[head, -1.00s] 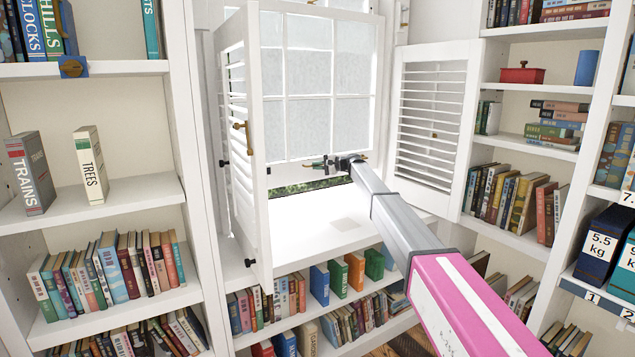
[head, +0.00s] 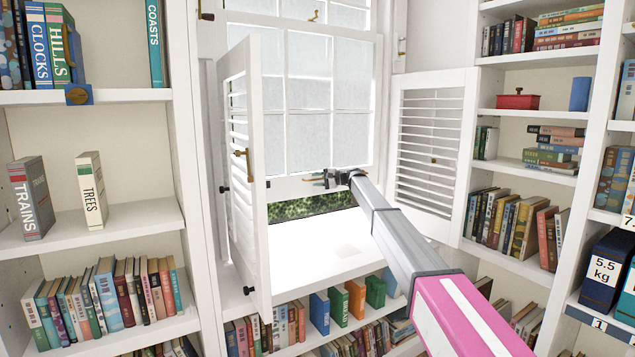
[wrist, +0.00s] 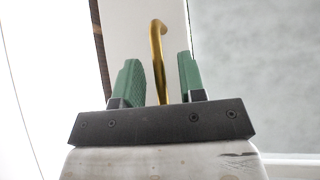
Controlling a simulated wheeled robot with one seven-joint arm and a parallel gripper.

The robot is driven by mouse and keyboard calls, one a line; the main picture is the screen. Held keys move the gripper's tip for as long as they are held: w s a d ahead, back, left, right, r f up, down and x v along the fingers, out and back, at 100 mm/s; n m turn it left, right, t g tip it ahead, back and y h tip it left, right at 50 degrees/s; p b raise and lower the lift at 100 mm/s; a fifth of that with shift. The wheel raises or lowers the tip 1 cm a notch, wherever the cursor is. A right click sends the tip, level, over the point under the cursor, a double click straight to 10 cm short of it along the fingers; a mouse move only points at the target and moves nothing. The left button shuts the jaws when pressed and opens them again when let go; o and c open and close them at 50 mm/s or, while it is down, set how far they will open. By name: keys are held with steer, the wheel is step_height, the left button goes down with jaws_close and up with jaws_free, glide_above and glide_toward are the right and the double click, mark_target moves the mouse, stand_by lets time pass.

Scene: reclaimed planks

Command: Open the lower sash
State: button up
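The lower sash (head: 310,140) is a white frame with frosted panes, raised above the white sill (head: 315,250). Green foliage (head: 300,208) shows in the gap under its bottom rail. My gripper (head: 328,178) is at the bottom rail, reaching in from the right. In the wrist view, a curved brass sash lift (wrist: 157,60) stands between the green pads of my gripper (wrist: 158,80). The pads are apart, with space visible on both sides of the brass. Contact between brass and gripper cannot be made out.
A louvred shutter (head: 245,180) stands folded out left of the window, with a brass catch. Another shutter (head: 428,150) stands open at the right. Bookshelves flank the window, and a low bookcase runs beneath the sill. A brass catch (head: 314,16) shows higher up.

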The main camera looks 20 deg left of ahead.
steer(key=d+r, duration=0.1)
steer(key=d, duration=0.9)
steer(key=shift+w+d+r, duration=0.25)
steer(key=shift+w+d, duration=0.15)
